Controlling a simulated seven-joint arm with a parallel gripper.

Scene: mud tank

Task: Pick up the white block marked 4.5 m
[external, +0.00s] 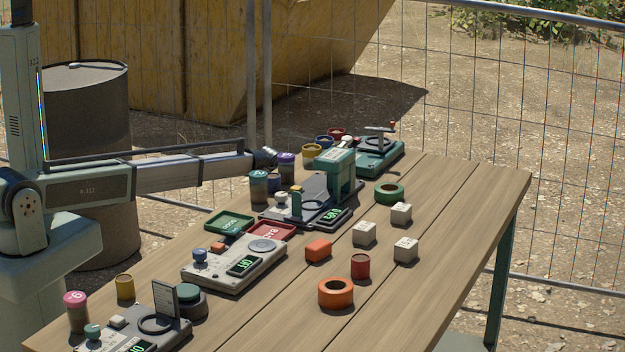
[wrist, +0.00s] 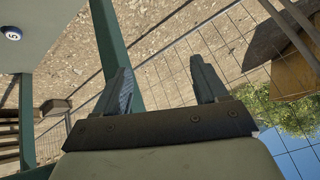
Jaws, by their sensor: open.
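Three white blocks stand on the right part of the wooden table in the external view: one at the back (external: 401,213), one to the left (external: 364,234) and one nearer the front right (external: 405,249). Their top marks are too small to read, so I cannot tell which is marked 4.5 m. My gripper (wrist: 163,88) shows in the wrist view with its two fingers spread and nothing between them. In the external view my arm reaches across the table's far left side, with its end near the jars, away from the white blocks. The wrist view shows no white block.
A green ring (external: 389,194), an orange block (external: 318,250), a red pot (external: 361,266) and an orange ring (external: 335,293) lie around the white blocks. A teal-grey device (external: 335,175) and jars (external: 259,187) stand near my arm's end. The table's right end is clear.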

